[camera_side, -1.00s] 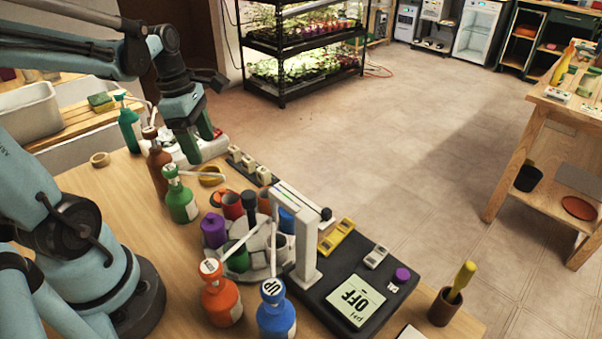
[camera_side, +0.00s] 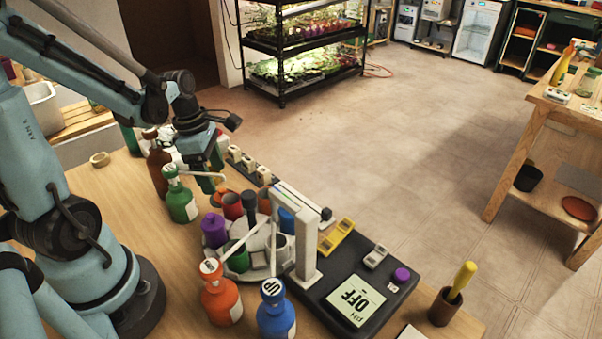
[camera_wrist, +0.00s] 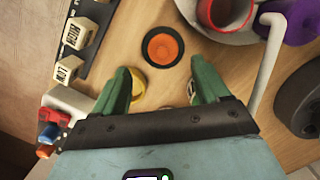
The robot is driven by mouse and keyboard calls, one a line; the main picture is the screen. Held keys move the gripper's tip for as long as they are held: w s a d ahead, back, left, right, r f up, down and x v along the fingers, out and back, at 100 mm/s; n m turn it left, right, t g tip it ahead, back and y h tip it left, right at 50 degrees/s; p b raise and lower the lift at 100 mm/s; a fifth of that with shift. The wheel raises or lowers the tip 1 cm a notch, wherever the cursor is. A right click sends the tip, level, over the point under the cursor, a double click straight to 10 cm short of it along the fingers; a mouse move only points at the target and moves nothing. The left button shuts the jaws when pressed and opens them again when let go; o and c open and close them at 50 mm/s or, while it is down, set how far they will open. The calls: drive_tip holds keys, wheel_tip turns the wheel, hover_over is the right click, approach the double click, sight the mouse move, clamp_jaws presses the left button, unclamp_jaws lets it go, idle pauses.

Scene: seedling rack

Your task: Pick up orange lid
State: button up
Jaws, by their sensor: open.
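The orange lid (camera_wrist: 162,47) lies flat on the wooden table in the wrist view, an orange disc inside a dark ring. It also shows in the side view (camera_side: 216,199), small and partly hidden, beside the red cup. My gripper (camera_wrist: 161,78) is open and empty. Its two green fingers are apart and point towards the lid, which lies just beyond the fingertips, roughly centred between them. In the side view my gripper (camera_side: 211,182) hangs over the table, behind the green bottle. The exact height of the fingertips above the table is hard to tell.
A yellow round dish (camera_wrist: 138,84) lies by my left finger. The red cup (camera_wrist: 225,10) stands in the round carousel (camera_side: 264,270) near the lid. The green bottle (camera_side: 181,203) and brown bottle (camera_side: 159,171) stand close by. Labelled white blocks (camera_wrist: 79,33) line the left.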

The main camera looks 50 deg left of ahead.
sight(221, 189)
drive_tip(key=f, duration=0.1)
drive_tip(key=d+f, duration=0.1)
drive_tip(key=shift+w+f, duration=0.2)
drive_tip(key=shift+f, duration=0.95)
drive_tip(key=c, duration=1.1)
